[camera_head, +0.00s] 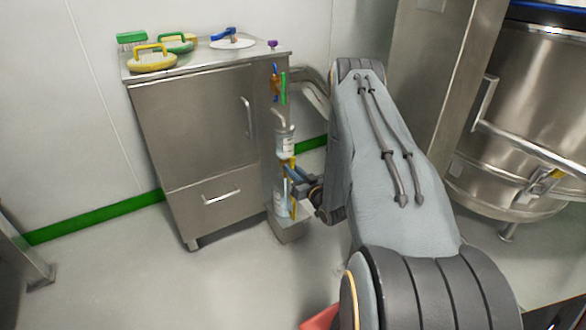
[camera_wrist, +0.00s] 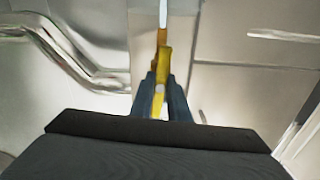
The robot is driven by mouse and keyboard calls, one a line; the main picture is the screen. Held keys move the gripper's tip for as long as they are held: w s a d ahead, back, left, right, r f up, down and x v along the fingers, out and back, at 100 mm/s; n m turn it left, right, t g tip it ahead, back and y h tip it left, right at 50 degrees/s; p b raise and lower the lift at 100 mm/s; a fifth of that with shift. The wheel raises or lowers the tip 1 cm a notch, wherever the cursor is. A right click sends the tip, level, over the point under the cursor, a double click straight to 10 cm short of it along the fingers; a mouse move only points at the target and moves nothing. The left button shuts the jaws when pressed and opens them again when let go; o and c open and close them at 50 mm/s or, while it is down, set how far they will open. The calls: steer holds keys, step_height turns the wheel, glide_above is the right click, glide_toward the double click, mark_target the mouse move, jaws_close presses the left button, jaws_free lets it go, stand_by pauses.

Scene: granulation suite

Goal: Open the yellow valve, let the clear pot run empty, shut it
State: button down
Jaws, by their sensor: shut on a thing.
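The clear pot (camera_head: 285,143), with a pale label, is mounted upright on the side of the steel cabinet. The yellow valve (camera_head: 292,162) sits just below it. My gripper (camera_head: 289,172) reaches in from the right at the valve. In the wrist view the yellow valve handle (camera_wrist: 162,70) runs lengthwise between the two dark blue fingers of my gripper (camera_wrist: 160,92), which are shut on it. A second clear vessel (camera_head: 280,202) stands below on a small steel ledge (camera_head: 290,230). The liquid level in the pot is too small to read, and I cannot tell whether the valve is open.
The steel cabinet (camera_head: 195,130) bears green and yellow brushes (camera_head: 153,58) and a white disc (camera_head: 232,43) with a blue tool. Bent steel pipes (camera_wrist: 65,55) run beside the valve. A large steel vessel (camera_head: 530,110) stands at right. The floor (camera_head: 130,265) is clear at front left.

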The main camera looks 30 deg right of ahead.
stand_by(0.3)
steer(key=c, duration=1.7)
jaws_free()
steer(key=shift+s, duration=0.15)
steer(key=s+p, duration=0.2)
steer(key=s, duration=0.5)
steer(key=shift+s+d, duration=0.15)
steer(key=shift+s, duration=0.15)
